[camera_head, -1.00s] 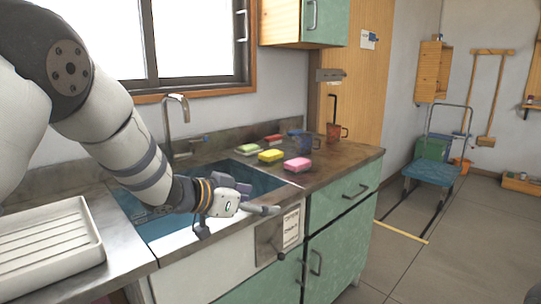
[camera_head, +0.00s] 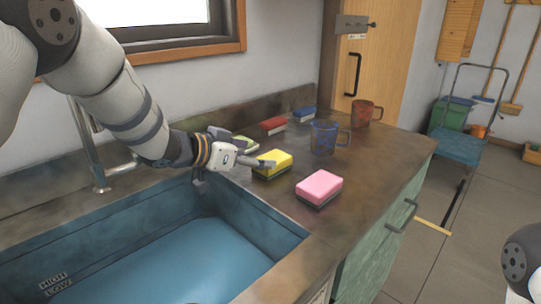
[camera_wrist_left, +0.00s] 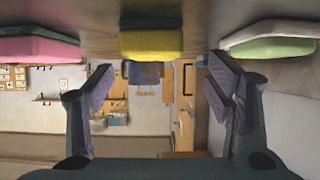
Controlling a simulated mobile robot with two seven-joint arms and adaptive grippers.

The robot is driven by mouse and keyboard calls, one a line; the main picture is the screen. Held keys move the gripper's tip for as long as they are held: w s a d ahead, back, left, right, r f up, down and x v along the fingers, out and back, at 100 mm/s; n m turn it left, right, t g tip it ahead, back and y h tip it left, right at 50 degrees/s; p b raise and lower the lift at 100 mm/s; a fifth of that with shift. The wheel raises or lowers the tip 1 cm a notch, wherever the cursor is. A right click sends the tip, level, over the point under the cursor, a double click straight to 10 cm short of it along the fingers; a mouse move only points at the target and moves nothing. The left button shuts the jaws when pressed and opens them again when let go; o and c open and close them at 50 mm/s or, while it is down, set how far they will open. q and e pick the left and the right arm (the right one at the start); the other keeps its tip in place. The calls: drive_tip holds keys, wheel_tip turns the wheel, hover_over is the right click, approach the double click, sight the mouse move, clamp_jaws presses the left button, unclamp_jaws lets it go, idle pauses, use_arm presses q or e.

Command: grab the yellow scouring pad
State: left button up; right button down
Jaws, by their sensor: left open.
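The yellow scouring pad (camera_head: 273,163), yellow on top with a dark underside, lies flat on the brown counter right of the sink. It also shows at the top middle of the left wrist view (camera_wrist_left: 151,42), which is upside down. My left gripper (camera_head: 252,153) is just left of the pad in the head view, low over the counter by the sink edge. Its jaws are open and empty. In the left wrist view the pad lines up with the gap between the fingers (camera_wrist_left: 160,77). My right gripper is not in view.
A pink pad (camera_head: 319,187) lies to the right and a green pad (camera_head: 244,143) just behind my gripper. Red (camera_head: 273,125) and blue (camera_head: 303,113) pads, a blue mug (camera_head: 324,138) and a reddish mug (camera_head: 364,111) stand farther back. The blue sink (camera_head: 190,265) is in front.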

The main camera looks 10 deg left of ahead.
sight(271, 158)
use_arm(q)
drive_tip(key=x, duration=0.4)
drive_tip(key=b+x, duration=0.1)
drive_tip(key=x, duration=0.1)
drive_tip(key=shift+s+d+f, duration=0.1)
drive_tip(key=shift+s+d, duration=0.2)
drive_tip(key=shift+d, duration=0.1)
drive_tip(key=shift+w, duration=0.15)
drive_tip(key=shift+c, duration=0.3)
drive_tip(key=c, duration=0.9)
drive_tip(key=shift+o, duration=0.2)
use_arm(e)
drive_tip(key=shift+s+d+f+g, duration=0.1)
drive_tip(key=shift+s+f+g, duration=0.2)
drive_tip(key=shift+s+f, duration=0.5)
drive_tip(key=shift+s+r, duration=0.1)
